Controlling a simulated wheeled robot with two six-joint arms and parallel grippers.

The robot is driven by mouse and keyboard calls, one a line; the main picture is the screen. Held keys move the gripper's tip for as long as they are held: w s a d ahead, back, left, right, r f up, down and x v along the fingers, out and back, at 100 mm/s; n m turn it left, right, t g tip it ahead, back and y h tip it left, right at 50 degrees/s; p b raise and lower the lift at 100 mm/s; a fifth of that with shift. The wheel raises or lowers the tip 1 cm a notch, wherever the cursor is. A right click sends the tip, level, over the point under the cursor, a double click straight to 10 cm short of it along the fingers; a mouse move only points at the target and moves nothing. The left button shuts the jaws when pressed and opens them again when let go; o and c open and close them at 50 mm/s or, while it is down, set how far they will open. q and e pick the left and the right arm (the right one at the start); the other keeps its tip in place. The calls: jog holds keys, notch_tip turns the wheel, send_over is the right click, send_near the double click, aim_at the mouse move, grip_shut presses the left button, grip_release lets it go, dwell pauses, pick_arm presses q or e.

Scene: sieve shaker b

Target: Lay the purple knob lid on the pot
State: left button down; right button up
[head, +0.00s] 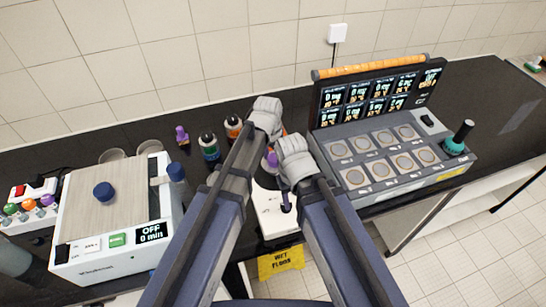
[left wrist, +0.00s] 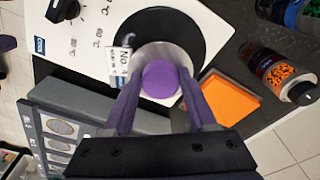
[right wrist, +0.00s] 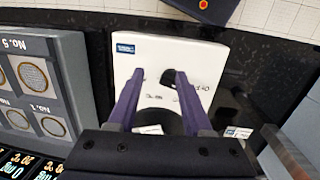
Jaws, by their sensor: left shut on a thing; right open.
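The purple knob (left wrist: 161,79) of the lid is between my left gripper's fingers (left wrist: 162,92) in the left wrist view, and the gripper is shut on it. A pale grey round part (left wrist: 172,53) shows around the knob, over a black disc (left wrist: 190,25) on a white device. I cannot tell the lid's rim from the pot, nor whether they touch. A white tag reading No. 4 (left wrist: 122,64) is beside the knob. My right gripper (right wrist: 161,78) is open and empty above the white device (right wrist: 150,52) in the right wrist view.
A grey sample panel (head: 385,160) with screens stands to the right. A white shaker box (head: 120,215) stands at the left. Bottles (head: 209,147) are behind my left arm. An orange square tray (left wrist: 230,97) and a bottle (left wrist: 285,75) are close to the lid.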

pick_arm(q)
jog(key=shift+c, duration=0.6)
grip_release()
notch_tip(320, 180, up, 7)
jog(key=p, duration=0.7)
pick_arm(e)
notch_tip(320, 180, up, 7)
